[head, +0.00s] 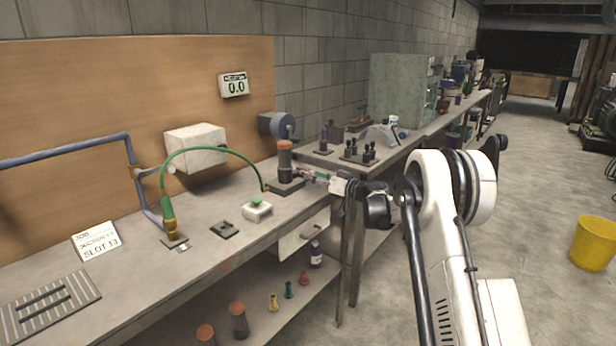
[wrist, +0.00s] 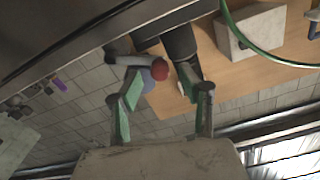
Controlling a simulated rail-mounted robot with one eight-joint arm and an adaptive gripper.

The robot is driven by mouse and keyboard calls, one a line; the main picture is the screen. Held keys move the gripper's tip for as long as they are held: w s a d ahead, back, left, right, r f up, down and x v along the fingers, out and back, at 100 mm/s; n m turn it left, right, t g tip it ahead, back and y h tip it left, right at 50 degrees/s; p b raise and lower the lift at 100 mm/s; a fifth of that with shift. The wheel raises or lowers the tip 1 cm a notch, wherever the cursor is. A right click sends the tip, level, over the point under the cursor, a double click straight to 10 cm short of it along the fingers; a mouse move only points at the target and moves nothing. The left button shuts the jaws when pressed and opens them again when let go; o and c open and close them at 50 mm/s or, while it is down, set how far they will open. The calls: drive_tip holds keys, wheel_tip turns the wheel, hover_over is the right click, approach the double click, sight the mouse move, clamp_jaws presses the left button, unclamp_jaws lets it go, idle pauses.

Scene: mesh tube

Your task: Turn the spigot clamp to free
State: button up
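I cannot tell for certain which part is the spigot clamp. A dark post with an orange-brown top (head: 284,160) stands on a flat base on the bench. My gripper (head: 318,176) reaches in from the right, close beside this post. In the wrist view my gripper (wrist: 156,72) has its green-padded fingers spread apart. A small red knob (wrist: 159,71) shows between them, with a dark cylinder (wrist: 180,42) just beyond. I cannot tell whether the fingers touch either one. A green hose (head: 210,149) arches from a green and brass fitting (head: 169,222) to the post's base.
A white box (head: 196,146) and a blue-grey pipe (head: 130,152) are at the backboard. A small block with a green button (head: 258,210) sits in front of the post. A sign (head: 97,242) and slotted plate (head: 45,303) lie left. A second bench (head: 400,140) stands behind.

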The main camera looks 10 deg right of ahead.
drive_tip(key=shift+x, duration=1.55)
clamp_jaws()
